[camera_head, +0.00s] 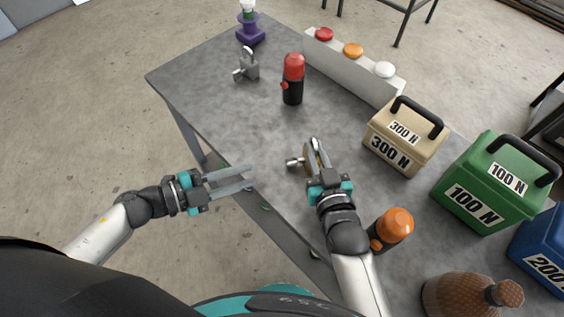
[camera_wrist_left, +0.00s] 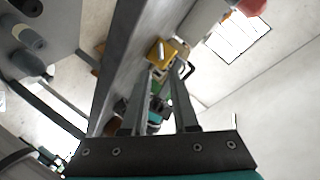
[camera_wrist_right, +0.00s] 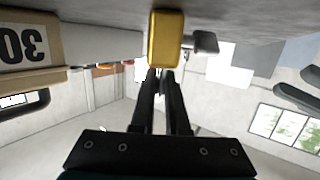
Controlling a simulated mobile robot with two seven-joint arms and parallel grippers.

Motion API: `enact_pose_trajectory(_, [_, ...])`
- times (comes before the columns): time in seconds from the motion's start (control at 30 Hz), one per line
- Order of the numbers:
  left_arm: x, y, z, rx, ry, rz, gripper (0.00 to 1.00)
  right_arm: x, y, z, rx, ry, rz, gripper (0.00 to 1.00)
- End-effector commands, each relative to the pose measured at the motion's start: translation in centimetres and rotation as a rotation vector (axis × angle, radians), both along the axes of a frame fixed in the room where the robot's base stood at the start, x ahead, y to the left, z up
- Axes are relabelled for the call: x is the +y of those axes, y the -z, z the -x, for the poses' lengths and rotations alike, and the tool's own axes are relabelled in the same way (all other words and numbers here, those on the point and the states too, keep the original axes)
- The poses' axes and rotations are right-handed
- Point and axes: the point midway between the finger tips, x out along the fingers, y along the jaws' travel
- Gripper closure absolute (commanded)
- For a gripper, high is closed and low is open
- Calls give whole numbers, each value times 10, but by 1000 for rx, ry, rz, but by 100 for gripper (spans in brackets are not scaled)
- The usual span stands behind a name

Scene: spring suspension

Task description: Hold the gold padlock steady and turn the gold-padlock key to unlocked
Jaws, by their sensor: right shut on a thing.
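The gold padlock (camera_head: 308,163) is on the grey table near its front edge, partly hidden by my right gripper. It also shows in the left wrist view (camera_wrist_left: 172,52) and in the right wrist view (camera_wrist_right: 166,40). Its key (camera_head: 293,162) sticks out on the left side, and shows as a dark grey head in the right wrist view (camera_wrist_right: 205,42). My right gripper (camera_head: 317,152) is shut on the padlock. My left gripper (camera_head: 252,177) is open and empty at the table's front edge, left of the key and apart from it.
A grey padlock (camera_head: 248,68) and a red-topped black cylinder (camera_head: 293,80) stand farther back. A beige 300 N weight (camera_head: 403,138) and a green 100 N weight (camera_head: 495,185) stand to the right. An orange-topped cylinder (camera_head: 394,226) is beside my right forearm. The table's left middle is clear.

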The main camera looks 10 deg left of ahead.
Motion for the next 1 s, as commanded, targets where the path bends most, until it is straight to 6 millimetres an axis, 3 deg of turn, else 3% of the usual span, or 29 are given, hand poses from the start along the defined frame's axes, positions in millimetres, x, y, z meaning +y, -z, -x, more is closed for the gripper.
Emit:
enact_pose_trajectory(0.3, [-47, 14, -37, -1, -1, 6, 72, 0, 1, 0, 3, -1, 1, 100])
enact_pose_trajectory(0.5, [-69, 22, -53, 0, -2, 4, 72, 0, 1, 0, 3, 0, 1, 100])
enact_pose_trajectory(0.97, [-78, 26, -59, 1, 0, 2, 72, 0, 1, 0, 3, 0, 1, 100])
enact_pose_trajectory(1.0, [-78, 26, -59, 1, 0, 2, 77, 0, 1, 0, 3, 0, 1, 100])
